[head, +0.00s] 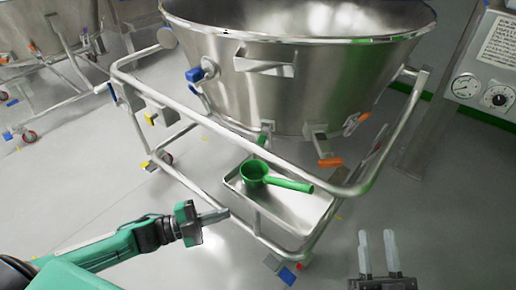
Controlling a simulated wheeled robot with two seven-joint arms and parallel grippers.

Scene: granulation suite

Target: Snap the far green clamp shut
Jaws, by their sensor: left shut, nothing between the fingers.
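A large steel bowl (300,85) sits in a tubular wheeled frame. A small green-tipped clamp (266,134) shows low on the bowl's front wall; I cannot tell whether it is open or shut. Which clamp is the far green one is unclear from this view. My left gripper (214,216) is shut and empty, in front of the frame's lower left side, apart from any clamp. My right gripper (379,252) is at the bottom right with its two fingers pointing up and a gap between them; nothing is held.
A blue-handled fitting (196,75) and an orange-handled fitting (328,161) are on the bowl. The frame's top rail (235,135) runs across the front. A steel tray (290,208) holds a green scoop (255,173). A gauge panel (485,80) stands right.

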